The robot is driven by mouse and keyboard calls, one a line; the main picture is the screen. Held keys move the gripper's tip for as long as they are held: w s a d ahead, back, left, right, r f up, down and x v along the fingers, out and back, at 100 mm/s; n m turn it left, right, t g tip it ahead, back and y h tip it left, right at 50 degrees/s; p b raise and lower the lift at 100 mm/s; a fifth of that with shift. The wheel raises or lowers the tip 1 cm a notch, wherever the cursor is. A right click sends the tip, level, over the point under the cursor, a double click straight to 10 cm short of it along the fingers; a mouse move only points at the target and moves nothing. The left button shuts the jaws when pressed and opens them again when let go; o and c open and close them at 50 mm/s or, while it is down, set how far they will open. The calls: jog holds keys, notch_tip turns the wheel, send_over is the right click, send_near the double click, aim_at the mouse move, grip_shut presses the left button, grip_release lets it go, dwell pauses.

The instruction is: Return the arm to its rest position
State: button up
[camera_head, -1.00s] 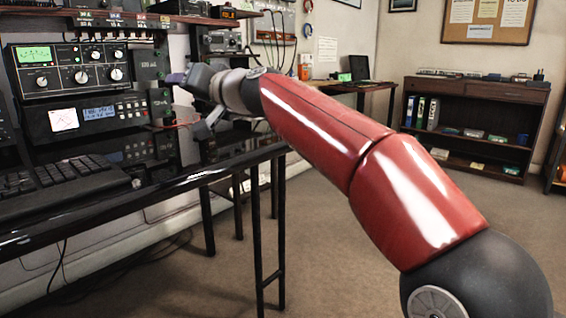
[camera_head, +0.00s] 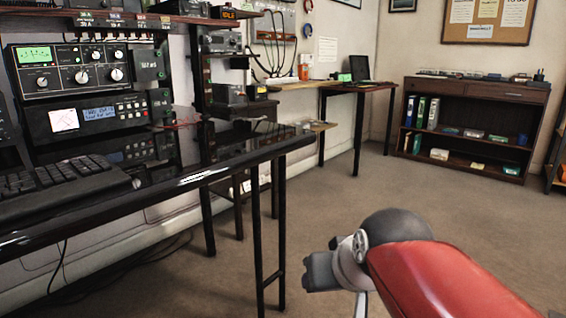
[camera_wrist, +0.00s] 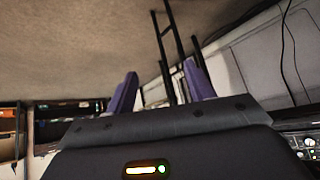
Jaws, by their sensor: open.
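My arm (camera_head: 430,280) is folded low at the bottom right of the head view, over the floor and clear of the desk. Its red link runs off the bottom edge, and the grey wrist part points left. The fingers are not clearly visible there. In the wrist view my gripper (camera_wrist: 161,85) shows two purple fingers spread wide apart with nothing between them. Beyond them are carpet, dark desk legs and a pale wall, seen at a tilt.
A glossy black desk (camera_head: 225,160) stands at left with a keyboard (camera_head: 62,183) and a radio unit with knobs (camera_head: 75,70). A dark shelf unit (camera_head: 470,125) stands at the back right. The carpet (camera_head: 340,205) between them is open.

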jog(key=s+d+f+m+g+h, duration=0.2)
jog(key=s+d+f, duration=0.6)
jog(key=s+f, duration=0.15)
notch_tip(320, 180, up, 14)
jog(key=p, duration=1.3)
jog(key=shift+s+p, duration=0.25)
jog(key=shift+p, duration=0.05)
jog(key=shift+a+f, duration=0.1)
